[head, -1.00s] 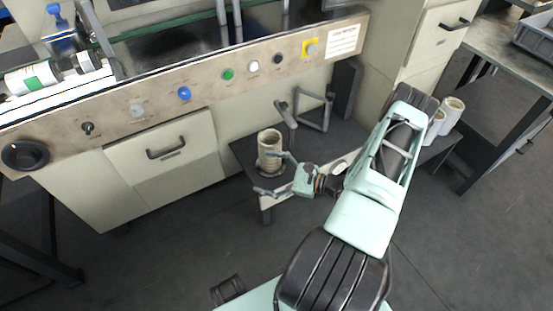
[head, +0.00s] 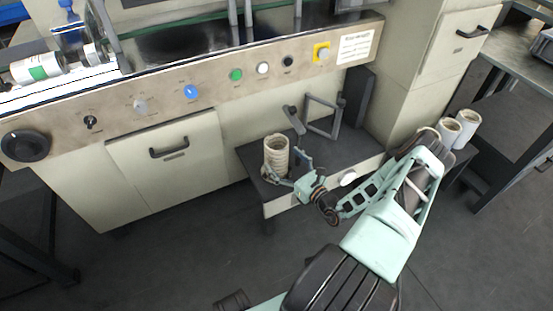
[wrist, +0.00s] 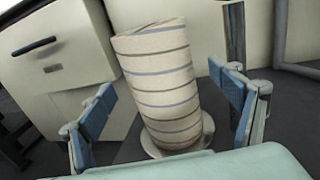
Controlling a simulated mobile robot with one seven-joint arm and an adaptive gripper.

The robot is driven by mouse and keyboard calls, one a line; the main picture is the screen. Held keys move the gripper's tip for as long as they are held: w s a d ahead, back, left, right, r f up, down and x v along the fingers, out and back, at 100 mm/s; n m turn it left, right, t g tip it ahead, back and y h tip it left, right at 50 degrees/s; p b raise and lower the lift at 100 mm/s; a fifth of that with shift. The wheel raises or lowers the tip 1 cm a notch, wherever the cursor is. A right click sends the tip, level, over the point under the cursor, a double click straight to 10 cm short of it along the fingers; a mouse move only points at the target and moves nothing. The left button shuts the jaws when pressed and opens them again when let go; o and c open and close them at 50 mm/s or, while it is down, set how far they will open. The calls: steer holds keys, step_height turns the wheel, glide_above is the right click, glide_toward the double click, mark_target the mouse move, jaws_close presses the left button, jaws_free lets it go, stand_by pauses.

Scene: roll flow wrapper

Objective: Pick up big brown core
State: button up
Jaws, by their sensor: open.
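The big brown core (head: 276,157) is a beige-brown upright cylinder with dark rings, standing on a low dark table (head: 250,158) in front of the machine. In the wrist view the core (wrist: 160,85) stands between the two blue-padded fingers, slightly tilted in the picture, on a round light base (wrist: 205,130). My gripper (head: 289,172) is beside the core at its right and front, with fingers spread. In the wrist view the open gripper (wrist: 165,112) shows a gap on both sides of the core.
Behind stands the machine's control panel (head: 190,92) with cabinet doors below. A grey metal frame (head: 322,115) stands on the table right of the core, and a grey handle (head: 293,119) rises just behind it. Two white rolls (head: 458,128) stand farther right.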

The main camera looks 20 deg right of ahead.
mark_target(270, 147)
steer(key=b+x, duration=0.1)
steer(key=x, duration=0.3)
steer(key=shift+f, duration=0.1)
steer(key=shift+c, duration=0.6)
steer(key=c, duration=1.3)
